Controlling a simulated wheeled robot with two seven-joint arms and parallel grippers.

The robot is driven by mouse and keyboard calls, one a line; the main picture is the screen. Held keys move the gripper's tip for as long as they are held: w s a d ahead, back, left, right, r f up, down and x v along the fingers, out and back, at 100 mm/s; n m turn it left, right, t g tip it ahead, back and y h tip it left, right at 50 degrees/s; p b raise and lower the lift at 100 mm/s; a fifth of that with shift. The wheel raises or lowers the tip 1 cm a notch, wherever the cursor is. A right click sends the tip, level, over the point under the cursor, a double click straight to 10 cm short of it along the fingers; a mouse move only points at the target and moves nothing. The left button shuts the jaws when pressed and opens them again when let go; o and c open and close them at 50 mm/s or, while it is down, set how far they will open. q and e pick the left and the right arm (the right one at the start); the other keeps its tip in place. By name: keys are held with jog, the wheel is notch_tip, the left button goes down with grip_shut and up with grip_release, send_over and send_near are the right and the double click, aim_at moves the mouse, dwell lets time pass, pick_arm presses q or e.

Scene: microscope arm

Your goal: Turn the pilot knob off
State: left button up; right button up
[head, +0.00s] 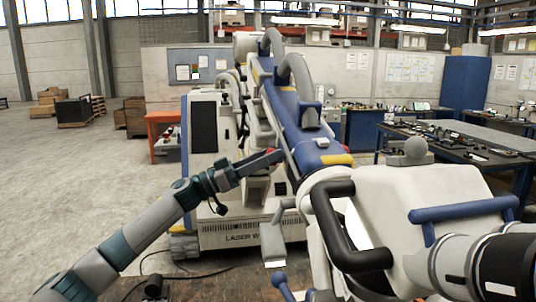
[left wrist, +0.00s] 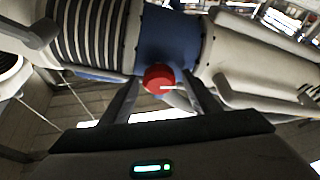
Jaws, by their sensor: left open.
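The pilot knob is a round red knob (left wrist: 158,79) with a pale line across its face. It sits on a blue section (left wrist: 166,38) of the microscope arm. My left gripper (left wrist: 163,90) is open, with one finger on each side of the knob in the left wrist view. I cannot tell if the fingers touch it. In the head view my left arm reaches in from the left, and the gripper (head: 277,152) is at the near side of the blue and white microscope arm (head: 296,118). A bit of the red knob (head: 272,151) shows there. My right gripper is not in view.
The microscope head with a black handle (head: 345,235) and a blue handle (head: 463,209) fills the right foreground. A white wheeled cabinet (head: 203,150) stands behind my left arm. A workbench (head: 460,150) is at the right. Open floor lies at the left.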

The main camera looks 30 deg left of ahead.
pick_arm(q)
jog(key=c, duration=1)
